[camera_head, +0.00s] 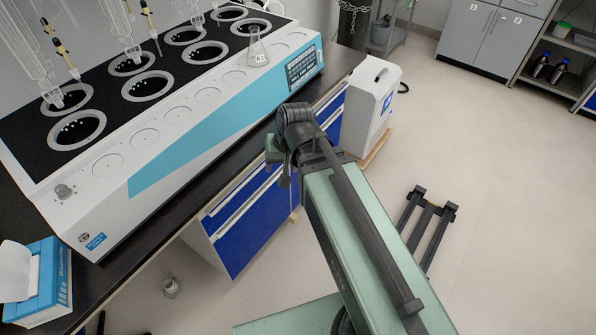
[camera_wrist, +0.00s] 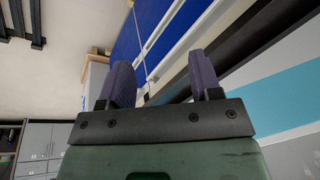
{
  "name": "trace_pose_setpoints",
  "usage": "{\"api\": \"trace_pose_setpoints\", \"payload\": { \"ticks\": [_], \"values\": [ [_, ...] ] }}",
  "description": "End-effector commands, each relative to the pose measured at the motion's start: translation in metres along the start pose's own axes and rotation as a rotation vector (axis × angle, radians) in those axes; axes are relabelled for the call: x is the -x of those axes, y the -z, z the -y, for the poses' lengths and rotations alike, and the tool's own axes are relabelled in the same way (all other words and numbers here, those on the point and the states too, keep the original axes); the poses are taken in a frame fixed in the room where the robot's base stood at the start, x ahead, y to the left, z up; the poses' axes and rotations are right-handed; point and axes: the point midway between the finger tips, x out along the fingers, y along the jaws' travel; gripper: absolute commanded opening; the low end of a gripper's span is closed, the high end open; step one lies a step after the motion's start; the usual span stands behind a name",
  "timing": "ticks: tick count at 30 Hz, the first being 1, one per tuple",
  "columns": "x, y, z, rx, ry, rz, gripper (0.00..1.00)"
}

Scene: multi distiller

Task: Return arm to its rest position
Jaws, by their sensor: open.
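My arm is folded in front of the bench in the head view, with its dark wrist joint beside the bench's front edge. My gripper (camera_wrist: 161,65) shows in the wrist view with its two purple-grey fingers apart and nothing between them. Behind the fingers are a blue cabinet front and the dark bench edge. In the head view the fingers are mostly hidden by my own wrist, so their tips cannot be made out.
The multi distiller (camera_head: 165,135) stands on the black bench (camera_head: 140,262), with a labelled conical flask (camera_head: 258,52) on its front ledge. A tissue box (camera_head: 52,285) is at the lower left. A white unit (camera_head: 370,100) stands beyond the bench.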

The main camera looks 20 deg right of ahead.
Motion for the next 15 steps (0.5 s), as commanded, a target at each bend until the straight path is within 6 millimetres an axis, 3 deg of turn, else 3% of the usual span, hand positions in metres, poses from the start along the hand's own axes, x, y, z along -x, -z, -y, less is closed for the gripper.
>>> {"api": "trace_pose_setpoints", "payload": {
  "ticks": [1, 4, 11, 15],
  "values": [
    [0.003, -0.021, -0.017, 0.075, -0.079, 0.07, 0.58],
    [0.008, -0.04, -0.036, 0.162, -0.169, 0.163, 0.58],
    [0.009, -0.041, -0.038, 0.174, -0.18, 0.176, 0.58],
    [0.041, -0.035, -0.032, 0.173, -0.18, 0.175, 0.58]
  ]
}}
